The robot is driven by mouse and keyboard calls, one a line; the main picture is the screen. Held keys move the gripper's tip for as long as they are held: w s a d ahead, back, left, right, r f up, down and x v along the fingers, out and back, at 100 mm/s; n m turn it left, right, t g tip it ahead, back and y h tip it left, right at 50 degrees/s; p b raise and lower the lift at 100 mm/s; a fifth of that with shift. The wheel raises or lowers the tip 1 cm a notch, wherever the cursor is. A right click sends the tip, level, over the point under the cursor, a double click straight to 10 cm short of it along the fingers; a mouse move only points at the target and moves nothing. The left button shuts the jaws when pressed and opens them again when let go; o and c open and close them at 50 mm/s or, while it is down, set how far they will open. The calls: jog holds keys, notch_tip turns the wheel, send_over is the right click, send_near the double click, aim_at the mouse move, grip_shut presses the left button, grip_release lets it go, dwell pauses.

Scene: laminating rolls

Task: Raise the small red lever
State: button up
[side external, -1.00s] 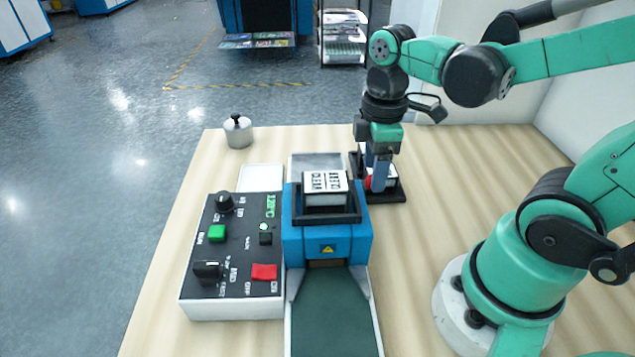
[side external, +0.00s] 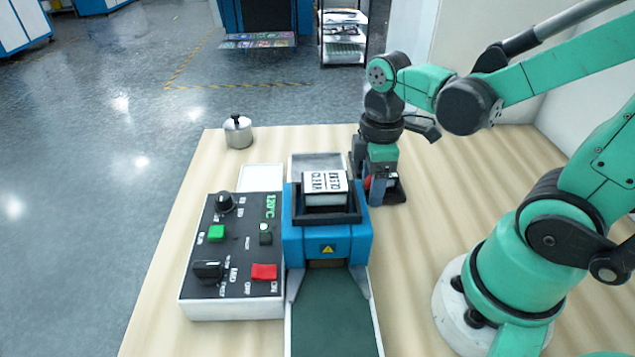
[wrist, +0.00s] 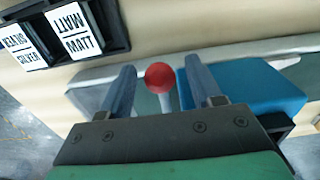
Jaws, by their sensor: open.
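The small red lever has a round red knob (wrist: 161,77) on a pale stem, seen in the wrist view beside the blue laminator body (wrist: 245,90). In the side external view a bit of the red knob (side external: 367,183) shows at the laminator's right side, partly hidden by my gripper. My gripper (wrist: 160,68) is open, with one finger on each side of the knob. A gap shows between the knob and each finger. In the side external view my gripper (side external: 376,192) points down beside the blue laminator (side external: 327,243).
A control panel (side external: 240,255) with knobs, a green button and a red switch stands left of the laminator. A black rack (wrist: 112,25) with labelled blocks lies near the lever. A metal pot-like weight (side external: 238,132) stands at the back left. The table's right side is clear near my base.

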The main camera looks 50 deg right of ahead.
jog(key=c, duration=0.7)
jog(key=shift+r, duration=2.35)
jog(key=o, duration=0.7)
jog(key=shift+r, duration=3)
jog(key=w+a+f+m+t, duration=0.3)
jog(key=w+f+m+t, duration=0.1)
jog(key=m+t, duration=0.3)
jog(key=shift+m, duration=1)
